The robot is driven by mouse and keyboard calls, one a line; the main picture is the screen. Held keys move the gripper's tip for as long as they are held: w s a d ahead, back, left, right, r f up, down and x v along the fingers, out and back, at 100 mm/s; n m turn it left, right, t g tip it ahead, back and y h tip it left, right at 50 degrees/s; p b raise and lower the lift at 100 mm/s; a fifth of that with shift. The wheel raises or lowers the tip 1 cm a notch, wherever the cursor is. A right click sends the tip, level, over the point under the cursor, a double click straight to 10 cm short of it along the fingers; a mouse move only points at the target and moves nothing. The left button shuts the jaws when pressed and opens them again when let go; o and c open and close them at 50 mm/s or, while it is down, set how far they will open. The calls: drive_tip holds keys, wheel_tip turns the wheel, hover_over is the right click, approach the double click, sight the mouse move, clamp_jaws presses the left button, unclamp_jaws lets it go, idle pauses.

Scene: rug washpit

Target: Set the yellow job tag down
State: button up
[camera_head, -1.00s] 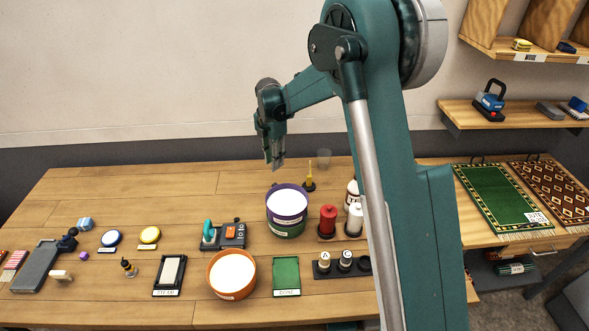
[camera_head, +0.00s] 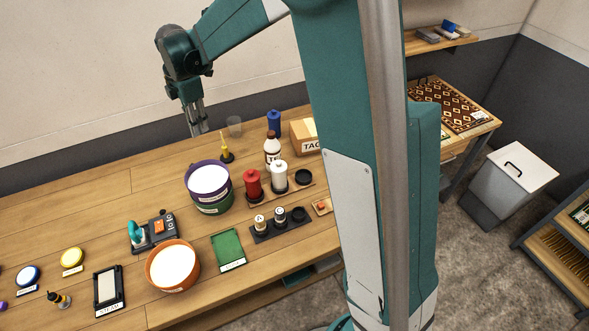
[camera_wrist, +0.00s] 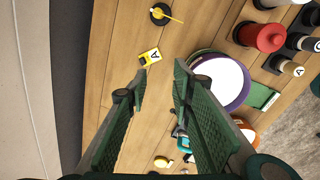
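The yellow job tag (camera_wrist: 150,57) shows in the wrist view as a small yellow piece with a black letter A. It appears to lie flat on the wooden bench, between a yellow-stemmed stand (camera_wrist: 160,14) and the purple-rimmed bucket (camera_wrist: 222,80). I cannot make the tag out in the head view. My gripper (camera_wrist: 160,84) is open and empty, its two green fingers apart on either side of bare bench. The tag is just beyond the left fingertip in the picture, apart from the fingers. In the head view my gripper (camera_head: 200,131) hangs above the bench's back part.
The purple-rimmed bucket (camera_head: 209,187) and the yellow-stemmed stand (camera_head: 226,152) stand close to my gripper. The bench's back left is clear.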

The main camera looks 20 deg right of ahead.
drive_tip(key=s+d+r+m+t, duration=0.1)
drive_tip(key=s+d+r+m, duration=0.45)
drive_tip(key=s, duration=0.45)
drive_tip(key=s+d+r+m+t, duration=0.2)
drive_tip(key=s+d+r+m, duration=0.35)
drive_tip(key=s, duration=0.35)
drive_tip(key=s+d+f+m+t, duration=0.1)
drive_tip(key=s+d+m, duration=0.2)
drive_tip(key=s, duration=0.7)
drive_tip(key=s+d+f+m+t, duration=0.1)
drive_tip(key=s+d+m, duration=0.3)
drive_tip(key=s+m, duration=0.3)
drive_tip(key=s, duration=0.3)
drive_tip(key=shift+s+f+m+t, duration=0.3)
drive_tip(key=shift+s+m+t, duration=0.05)
drive_tip(key=shift+m+t, duration=0.05)
